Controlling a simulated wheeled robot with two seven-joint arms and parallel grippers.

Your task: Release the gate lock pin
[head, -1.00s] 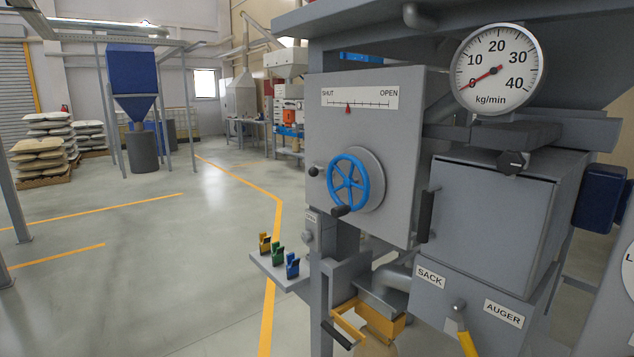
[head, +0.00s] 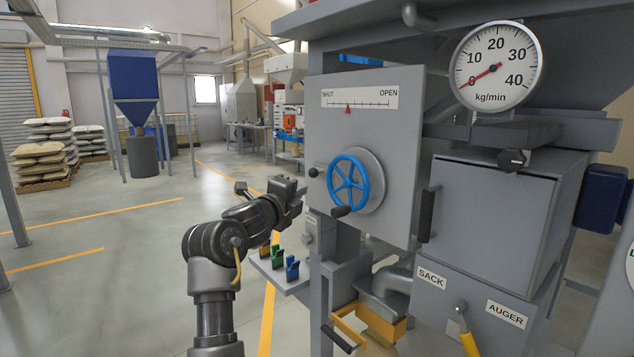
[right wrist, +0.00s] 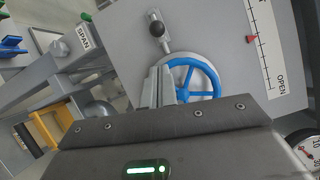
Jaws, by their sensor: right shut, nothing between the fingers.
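The lock pin with a black knob (head: 313,172) sticks out at the left edge of the grey gate panel (head: 390,130), beside the blue handwheel (head: 348,184). In the right wrist view the knob (right wrist: 157,29) stands on a small grey bracket, beyond my fingertips. My right gripper (head: 299,188) is in front of the panel's left edge, just below and left of the knob. Its fingers (right wrist: 161,75) are shut and empty, and they appear apart from the knob. The wheel (right wrist: 194,78) lies right behind the fingers in the wrist view. My left gripper is not in view.
A shelf with yellow, green and blue clips (head: 278,258) sits below my right forearm. A dial (head: 498,67) reads near zero. A yellow-framed sack spout (head: 365,325) is lower down. Open floor lies left.

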